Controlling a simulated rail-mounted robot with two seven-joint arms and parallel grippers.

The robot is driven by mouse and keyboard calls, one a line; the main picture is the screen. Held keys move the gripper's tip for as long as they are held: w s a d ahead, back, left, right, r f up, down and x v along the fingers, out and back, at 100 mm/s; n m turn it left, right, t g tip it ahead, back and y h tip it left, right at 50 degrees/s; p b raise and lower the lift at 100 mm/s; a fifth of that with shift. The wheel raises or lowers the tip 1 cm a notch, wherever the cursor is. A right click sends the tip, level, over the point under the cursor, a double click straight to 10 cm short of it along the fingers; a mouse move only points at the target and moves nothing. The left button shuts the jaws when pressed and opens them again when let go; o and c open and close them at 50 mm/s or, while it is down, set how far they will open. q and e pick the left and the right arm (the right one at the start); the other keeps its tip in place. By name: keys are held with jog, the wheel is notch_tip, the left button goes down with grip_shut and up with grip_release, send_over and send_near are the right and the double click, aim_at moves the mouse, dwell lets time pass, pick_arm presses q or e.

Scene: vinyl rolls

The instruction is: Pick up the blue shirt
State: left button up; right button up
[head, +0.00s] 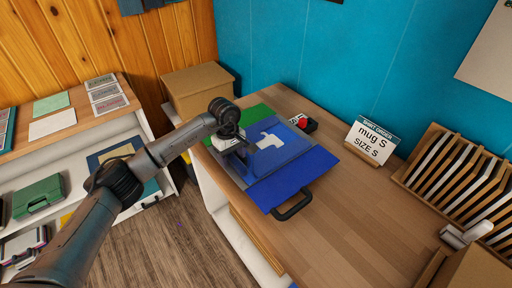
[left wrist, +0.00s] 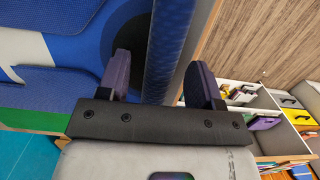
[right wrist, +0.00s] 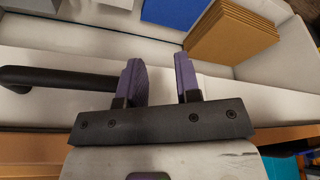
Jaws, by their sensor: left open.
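The blue shirt (head: 292,178) appears to lie flat on the workbench, with a white patch (head: 270,140) at its middle. I cannot tell exactly where the shirt ends and the blue board around it begins. My left gripper (head: 243,140) is over its left edge, with open jaws. In the left wrist view, a textured blue edge (left wrist: 166,45) stands between the two open fingers (left wrist: 160,80); I cannot see contact. My right gripper (right wrist: 159,82) is outside the head view. Its fingers stand apart with nothing visible between them.
A black handle (head: 293,207) sticks out in front of the blue board and a similar one shows in the right wrist view (right wrist: 50,77). A size sign (head: 372,141), a slotted wooden rack (head: 452,168) and a cardboard box (head: 198,90) stand around. The front bench (head: 352,235) is clear.

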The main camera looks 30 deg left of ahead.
pick_arm(q)
jog(key=shift+f, duration=0.15)
dwell(0.4)
jog(key=shift+c, duration=0.4)
grip_shut()
